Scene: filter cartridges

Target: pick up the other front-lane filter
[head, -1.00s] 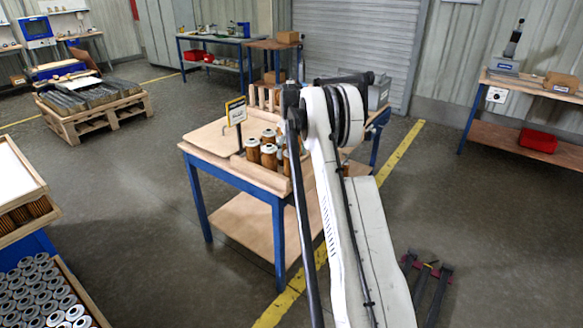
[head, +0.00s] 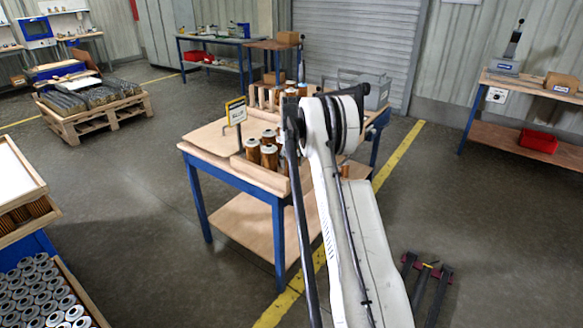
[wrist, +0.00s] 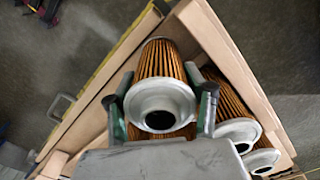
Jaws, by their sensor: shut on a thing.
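In the wrist view my gripper (wrist: 161,100) has its two fingers on either side of a filter (wrist: 158,62) with orange-brown pleats and a grey end cap with a round opening. It is shut on this filter, whose cap faces the camera. Two more filters (wrist: 238,130) (wrist: 263,160) stand to the right, beside a wooden wall. In the head view several filters (head: 253,151) stand in the wooden holder on the blue-legged table. My arm hides part of that table, and I cannot make out the fingers there.
The wooden tray wall (wrist: 222,50) runs close to the right of the held filter in the wrist view. A yellow-edged sign (head: 236,112) stands on the table's left part. The tabletop (head: 205,137) left of the filters is bare. A grey case (head: 376,92) sits behind my arm.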

